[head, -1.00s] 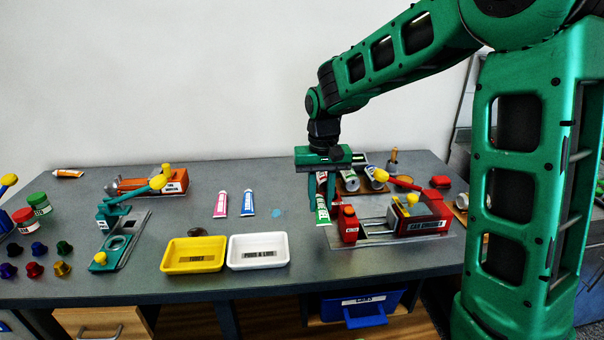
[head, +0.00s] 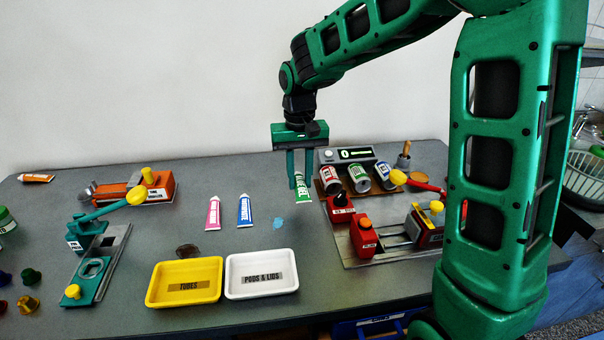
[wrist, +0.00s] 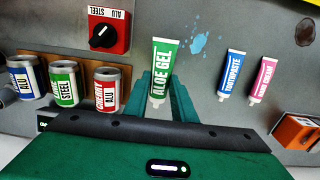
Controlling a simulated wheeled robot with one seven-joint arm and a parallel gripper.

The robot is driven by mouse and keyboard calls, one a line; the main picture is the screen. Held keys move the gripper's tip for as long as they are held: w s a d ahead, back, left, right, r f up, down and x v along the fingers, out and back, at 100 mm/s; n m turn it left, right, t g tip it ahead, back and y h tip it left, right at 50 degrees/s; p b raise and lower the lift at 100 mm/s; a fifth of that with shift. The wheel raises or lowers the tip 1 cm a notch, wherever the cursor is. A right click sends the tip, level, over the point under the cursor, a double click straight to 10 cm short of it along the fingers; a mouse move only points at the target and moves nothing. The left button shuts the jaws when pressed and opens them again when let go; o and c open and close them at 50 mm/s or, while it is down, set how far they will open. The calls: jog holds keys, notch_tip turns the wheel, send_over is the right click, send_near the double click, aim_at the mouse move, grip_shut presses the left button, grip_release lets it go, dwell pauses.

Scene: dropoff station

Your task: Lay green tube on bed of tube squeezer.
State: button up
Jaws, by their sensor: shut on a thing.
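The green tube, labelled ALOE GEL (head: 303,190), is held upright between the fingers of my gripper (head: 300,178). In the wrist view the green tube (wrist: 161,72) stands out past the fingertips. Whether it touches the table cannot be told. The orange tube squeezer (head: 158,190) stands at the back left, with a yellow knob, a grey part at its left end and its bed low and partly hidden by a teal lever. My gripper is well to the right of it. An orange corner, seemingly the squeezer (wrist: 297,131), shows in the wrist view.
A pink tube (head: 213,214) and a blue tube (head: 244,210) lie between gripper and squeezer. Yellow (head: 154,300) and white (head: 232,293) trays are in front. A teal lever device (head: 95,250) stands before the squeezer. Cans (head: 358,178) and a red crusher (head: 427,228) are right.

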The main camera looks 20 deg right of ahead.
aim_at(304, 186)
jog(key=shift+d, duration=0.55)
jog(key=shift+f, duration=0.1)
jog(key=shift+f, duration=2.75)
jog(key=o, duration=0.8)
jog(key=shift+r, duration=0.1)
